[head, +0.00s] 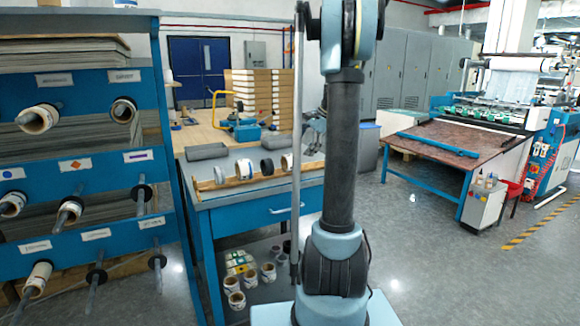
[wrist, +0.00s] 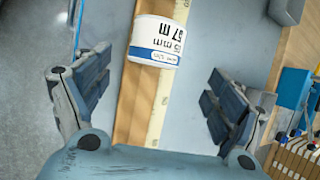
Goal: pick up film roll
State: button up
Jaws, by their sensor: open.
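A film roll (wrist: 156,41) with a white and blue label sits on a wooden strip with a ruler edge in the wrist view. My gripper (wrist: 160,64) is open, with one finger on each side of the roll's line and nothing between the pads. The roll lies just beyond the fingers, apart from them. In the head view, several rolls stand along the strip on the blue bench, among them a white roll (head: 287,163) and a dark-cored roll (head: 267,167). My gripper (head: 315,128) shows partly behind my arm. I cannot tell which of these rolls the wrist view shows.
A blue rack (head: 85,195) with rolls on pegs stands at left.

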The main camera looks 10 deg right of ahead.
aim_at(295, 156)
jog(key=x, duration=0.3)
jog(key=shift+a+f, duration=0.15)
jog(key=shift+f, duration=0.05)
jog(key=shift+s+a+x, duration=0.15)
jog(key=shift+s+x, duration=0.05)
jog(key=shift+x, duration=1.1)
jog(key=shift+s+a+x, duration=0.1)
jog(key=shift+s+x, duration=0.1)
jog(key=shift+x, duration=1.05)
jog(key=c, duration=1.2)
